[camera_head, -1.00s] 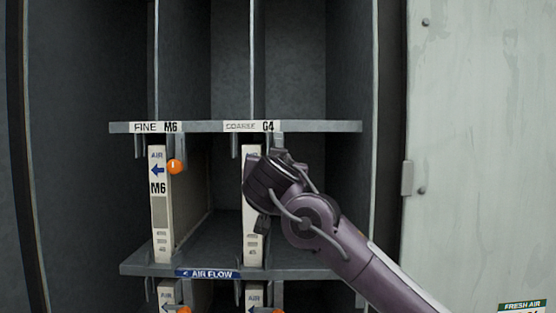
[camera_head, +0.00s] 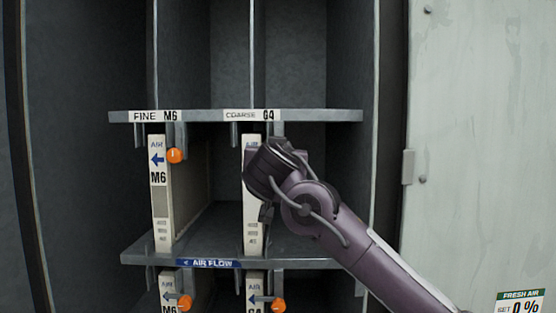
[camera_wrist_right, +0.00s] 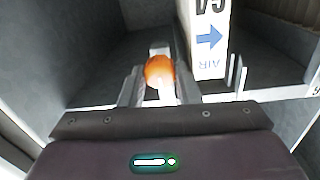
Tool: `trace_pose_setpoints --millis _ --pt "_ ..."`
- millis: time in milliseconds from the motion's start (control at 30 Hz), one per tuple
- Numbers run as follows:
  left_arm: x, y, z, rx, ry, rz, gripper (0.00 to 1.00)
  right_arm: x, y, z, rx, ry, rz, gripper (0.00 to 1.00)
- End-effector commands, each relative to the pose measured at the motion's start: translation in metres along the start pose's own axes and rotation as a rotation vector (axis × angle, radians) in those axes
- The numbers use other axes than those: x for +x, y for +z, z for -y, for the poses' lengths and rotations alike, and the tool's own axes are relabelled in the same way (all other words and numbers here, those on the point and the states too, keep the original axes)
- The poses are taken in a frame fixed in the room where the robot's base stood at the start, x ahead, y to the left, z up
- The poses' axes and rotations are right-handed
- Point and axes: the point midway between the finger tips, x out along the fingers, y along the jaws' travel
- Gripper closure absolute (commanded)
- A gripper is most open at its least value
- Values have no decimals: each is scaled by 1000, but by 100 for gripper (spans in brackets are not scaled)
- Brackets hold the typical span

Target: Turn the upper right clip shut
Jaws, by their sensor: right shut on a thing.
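The upper right clip has an orange knob, which shows in the right wrist view (camera_wrist_right: 160,70). My right gripper (camera_wrist_right: 158,88) is shut on it, with a finger on each side. In the head view my right gripper (camera_head: 268,165) covers this clip, below the COARSE G4 label (camera_head: 252,115). The clip's turn angle is hard to tell. The G4 filter (camera_head: 251,225) stands upright behind and left of the gripper; its printed face also shows in the wrist view (camera_wrist_right: 209,45). My left gripper is not in view.
The upper left clip (camera_head: 175,156) sits beside the M6 filter (camera_head: 160,205). Two lower orange clips (camera_head: 185,303) (camera_head: 278,306) show below the AIR FLOW shelf (camera_head: 300,264). A pale door panel (camera_head: 480,150) stands at right. The upper bays are empty.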

Motion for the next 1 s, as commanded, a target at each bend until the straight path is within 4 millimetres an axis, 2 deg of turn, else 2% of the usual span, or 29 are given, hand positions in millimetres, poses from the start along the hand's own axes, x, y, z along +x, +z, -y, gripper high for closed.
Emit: trace_pose_setpoints --millis 400,1000 --pt "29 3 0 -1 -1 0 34 0 3 0 -336 -1 -15 93" --pt "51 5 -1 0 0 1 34 0 3 0 -909 -5 -38 93"
